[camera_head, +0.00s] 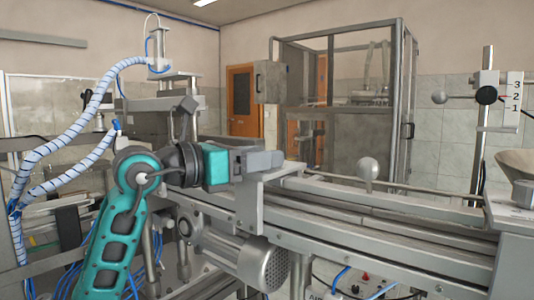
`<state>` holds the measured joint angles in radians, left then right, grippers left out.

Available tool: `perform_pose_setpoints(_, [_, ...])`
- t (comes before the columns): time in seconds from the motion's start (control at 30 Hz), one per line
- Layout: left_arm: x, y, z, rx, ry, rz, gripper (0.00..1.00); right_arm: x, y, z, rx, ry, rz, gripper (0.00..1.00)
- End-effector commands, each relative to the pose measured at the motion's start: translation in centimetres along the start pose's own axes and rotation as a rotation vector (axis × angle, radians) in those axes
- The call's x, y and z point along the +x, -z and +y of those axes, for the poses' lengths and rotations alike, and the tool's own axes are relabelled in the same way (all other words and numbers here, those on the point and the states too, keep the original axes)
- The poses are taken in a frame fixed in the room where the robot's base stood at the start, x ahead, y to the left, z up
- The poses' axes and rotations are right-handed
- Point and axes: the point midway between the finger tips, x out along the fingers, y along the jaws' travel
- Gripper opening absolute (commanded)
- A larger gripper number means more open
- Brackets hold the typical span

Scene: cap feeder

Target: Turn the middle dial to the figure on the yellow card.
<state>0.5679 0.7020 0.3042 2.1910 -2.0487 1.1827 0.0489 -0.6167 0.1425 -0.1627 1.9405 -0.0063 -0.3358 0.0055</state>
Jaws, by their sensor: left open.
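My left arm is teal and black and comes up from the lower left. Its grey gripper (268,161) points right, in front of the conveyor rail, with nothing seen between its fingers. The fingers are seen from the side, so the gap is hard to make out. I see no yellow card in this view. I cannot make out a row of dials or a middle dial. My right gripper is not in view.
A long metal conveyor (400,212) runs across, with a grey ball knob (368,168) above it. A white scale (514,101) marked 3, 2, 1 stands at right beside a black knob (487,95). A motor (262,264) and a control box (365,281) sit below. A glazed cabinet (352,127) stands behind.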

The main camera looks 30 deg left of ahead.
Motion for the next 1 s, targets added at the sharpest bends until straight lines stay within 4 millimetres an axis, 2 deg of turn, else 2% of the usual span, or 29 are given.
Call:
perform_pose_setpoints(0.23, [0.02, 0.04, -0.02, 0.000, 0.000, 0.001, 0.56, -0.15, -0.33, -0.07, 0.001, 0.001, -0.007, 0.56])
perform_pose_setpoints(0.8, [0.01, 0.01, 0.00, -0.001, 0.000, 0.000, 0.02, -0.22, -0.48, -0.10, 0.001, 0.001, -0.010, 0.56])
perform_pose_setpoints(1.0, [0.05, 0.16, 0.12, -0.001, 0.020, 0.002, 0.00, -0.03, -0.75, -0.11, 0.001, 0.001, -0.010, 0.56])
